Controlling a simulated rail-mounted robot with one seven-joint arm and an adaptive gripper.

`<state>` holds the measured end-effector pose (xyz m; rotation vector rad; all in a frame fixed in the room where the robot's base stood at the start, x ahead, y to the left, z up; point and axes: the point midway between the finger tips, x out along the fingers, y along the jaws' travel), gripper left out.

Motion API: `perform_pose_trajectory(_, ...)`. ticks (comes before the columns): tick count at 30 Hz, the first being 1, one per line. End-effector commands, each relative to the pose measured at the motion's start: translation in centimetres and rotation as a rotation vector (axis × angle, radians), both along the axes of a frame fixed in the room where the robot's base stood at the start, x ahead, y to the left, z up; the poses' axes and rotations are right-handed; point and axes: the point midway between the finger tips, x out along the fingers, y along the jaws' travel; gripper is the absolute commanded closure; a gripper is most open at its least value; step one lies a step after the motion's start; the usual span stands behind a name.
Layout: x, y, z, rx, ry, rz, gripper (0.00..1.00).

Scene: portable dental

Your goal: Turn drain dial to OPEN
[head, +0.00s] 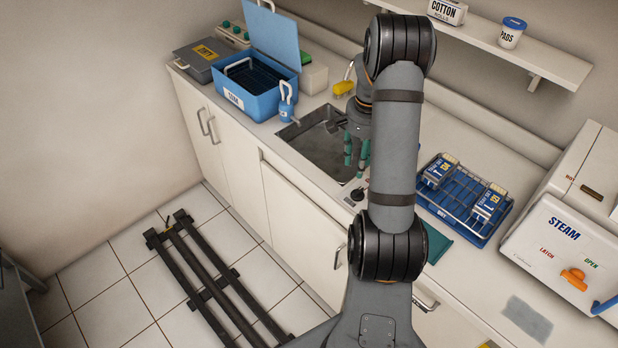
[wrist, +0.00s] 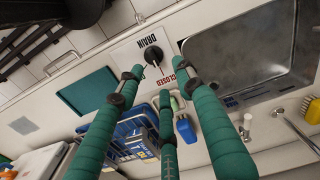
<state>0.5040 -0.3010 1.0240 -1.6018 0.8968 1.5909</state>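The drain dial (wrist: 153,56) is a small black knob on a white plate beside the sink. It also shows in the head view (head: 358,194), at the sink's near right corner. The plate reads DRAIN and, in red, CLOSED; no OPEN mark is readable. The exact pointer direction is hard to tell. My gripper (head: 357,152) has teal fingers pointing down over the right edge of the sink. In the wrist view my gripper (wrist: 160,82) has its fingers spread with nothing between them. The dial lies beyond the fingertips, apart from them.
The metal sink (head: 318,155) is beside the dial. A blue rack (head: 425,190) with labelled packs and a teal mat (head: 437,243) lie to its right. A steam unit (head: 560,235) stands further right, and an open blue bin (head: 262,95) at the far left.

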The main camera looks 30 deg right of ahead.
Motion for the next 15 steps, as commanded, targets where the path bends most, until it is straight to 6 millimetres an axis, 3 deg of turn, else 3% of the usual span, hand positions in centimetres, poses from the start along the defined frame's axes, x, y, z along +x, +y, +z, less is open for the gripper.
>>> perform_pose_trajectory(9, -0.7, -0.3, 0.0, -0.001, 0.019, -0.293, 0.64)
perform_pose_trajectory(15, -0.8, -0.1, -2.2, 0.001, 0.023, -0.307, 0.64)
